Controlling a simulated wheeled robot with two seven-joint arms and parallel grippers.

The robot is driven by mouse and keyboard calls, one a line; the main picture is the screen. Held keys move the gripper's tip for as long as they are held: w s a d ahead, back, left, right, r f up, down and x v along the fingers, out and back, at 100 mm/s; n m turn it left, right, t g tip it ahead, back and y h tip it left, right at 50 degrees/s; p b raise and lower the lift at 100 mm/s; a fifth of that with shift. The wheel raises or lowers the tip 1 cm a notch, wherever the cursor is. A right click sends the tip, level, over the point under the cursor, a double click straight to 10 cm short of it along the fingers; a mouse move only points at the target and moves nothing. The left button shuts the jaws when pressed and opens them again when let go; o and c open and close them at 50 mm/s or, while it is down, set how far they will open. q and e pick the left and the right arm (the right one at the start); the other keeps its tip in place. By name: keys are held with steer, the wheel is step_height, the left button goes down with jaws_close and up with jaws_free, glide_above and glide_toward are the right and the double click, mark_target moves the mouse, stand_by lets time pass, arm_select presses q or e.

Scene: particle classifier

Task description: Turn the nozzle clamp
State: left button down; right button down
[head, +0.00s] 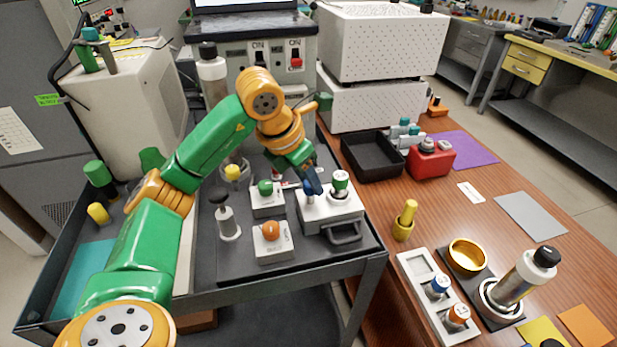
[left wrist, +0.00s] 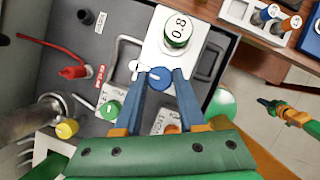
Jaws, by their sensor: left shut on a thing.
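A light grey block (head: 343,211) stands on the dark cart top. It carries a green knob with a white cap (head: 340,181), which reads "0.8" in the left wrist view (left wrist: 179,28). Beside it is a small blue knob with a white pointer (left wrist: 160,79), which looks like the nozzle clamp. My left gripper (head: 312,182) reaches down over the block. In the left wrist view its blue fingers (left wrist: 160,86) are shut on the blue knob from both sides. The fingers partly hide the knob in the head view. A small green and orange arm end, seemingly my right gripper (left wrist: 266,102), shows away from the block.
Close by stand a box with an orange knob (head: 272,241), one with a green knob (head: 267,198) and a grey post (head: 227,218). A black tray (head: 372,157) and a red box (head: 430,157) are on the wooden table. A handle (head: 345,235) fronts the block.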

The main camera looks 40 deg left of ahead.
arm_select(q)
steer(key=m+p, duration=0.1)
steer(key=m, duration=0.1)
steer(key=m+h+p, duration=0.1)
steer(key=m, duration=0.1)
steer(key=shift+a+r+g+h, duration=0.1)
steer(key=shift+r+g+h, duration=0.05)
steer(key=shift+g+h, duration=0.15)
steer(key=m+g+p, duration=0.1)
steer(key=m+p, duration=0.1)
steer(key=m, duration=0.1)
steer(key=m+g+h+p, duration=0.1)
steer(key=m+p, duration=0.1)
steer(key=m, duration=0.1)
steer(key=shift+w+m, duration=0.2)
steer(key=shift+m, duration=0.2)
steer(key=m+g+p, duration=0.1)
steer(key=m, duration=0.2)
steer(key=shift+w+h+p, duration=0.1)
steer(key=shift+h+p, duration=0.2)
steer(key=shift+h, duration=0.1)
steer(key=shift+f+m+g, duration=0.2)
steer(key=shift+m+g, duration=0.6)
steer(key=shift+m, duration=1)
steer(key=c, duration=0.5)
jaws_free()
steer(key=shift+w+a+r, duration=0.1)
